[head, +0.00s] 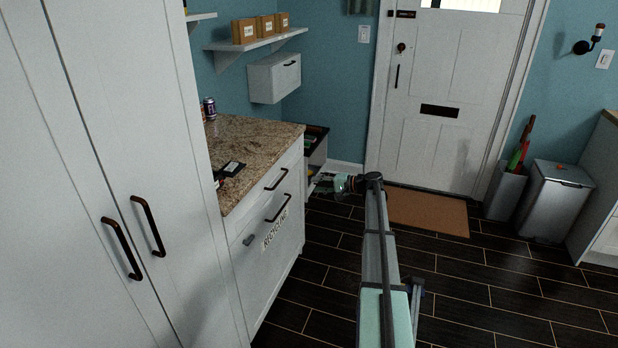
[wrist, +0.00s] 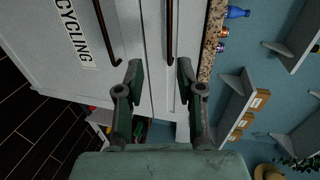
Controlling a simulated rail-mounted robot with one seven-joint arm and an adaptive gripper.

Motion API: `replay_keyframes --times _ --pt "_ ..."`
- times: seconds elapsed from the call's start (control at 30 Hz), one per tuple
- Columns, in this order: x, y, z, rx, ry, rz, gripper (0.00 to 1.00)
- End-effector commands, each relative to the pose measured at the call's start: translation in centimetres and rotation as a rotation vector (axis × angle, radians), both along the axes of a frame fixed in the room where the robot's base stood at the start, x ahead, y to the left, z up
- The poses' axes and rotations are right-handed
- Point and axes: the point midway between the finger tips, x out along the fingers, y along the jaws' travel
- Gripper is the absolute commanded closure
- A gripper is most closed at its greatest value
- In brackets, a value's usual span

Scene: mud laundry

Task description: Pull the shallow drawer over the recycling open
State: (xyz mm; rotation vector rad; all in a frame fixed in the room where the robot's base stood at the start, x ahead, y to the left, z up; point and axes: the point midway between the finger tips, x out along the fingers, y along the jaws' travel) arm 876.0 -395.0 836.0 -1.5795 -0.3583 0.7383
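The shallow drawer (head: 284,173), with a dark bar handle (head: 276,179), sits under the granite counter and looks shut, its front flush. Below it is the recycling front (head: 262,262) with a second dark handle (head: 278,207) and a RECYCLING label. In the head view my gripper (head: 324,184) is off the far right end of the cabinet, apart from both handles. In the wrist view my gripper (wrist: 159,72) is open and empty. The drawer handle (wrist: 169,30) shows beyond the fingertips, nearer the right finger; the recycling handle (wrist: 105,20) is left of both fingers.
The granite counter (head: 250,140) holds cans and dark small items. An open-topped unit (head: 316,145) with things in it stands past the cabinet, near my gripper. Tall white doors (head: 120,150) rise at left. Dark floor (head: 320,270) is clear in front of the cabinet.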

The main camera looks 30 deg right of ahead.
Motion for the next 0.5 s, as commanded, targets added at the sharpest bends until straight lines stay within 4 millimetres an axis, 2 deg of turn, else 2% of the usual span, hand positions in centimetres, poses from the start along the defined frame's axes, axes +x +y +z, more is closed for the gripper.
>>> replay_keyframes --times 0.1,0.27,0.5 --pt "0.3 0.4 0.8 0.033 -0.03 0.005 0.63" --pt "1.2 1.2 0.8 0.034 -0.036 0.007 0.63" --pt "4.2 3.8 0.0 0.034 -0.033 0.009 0.63"
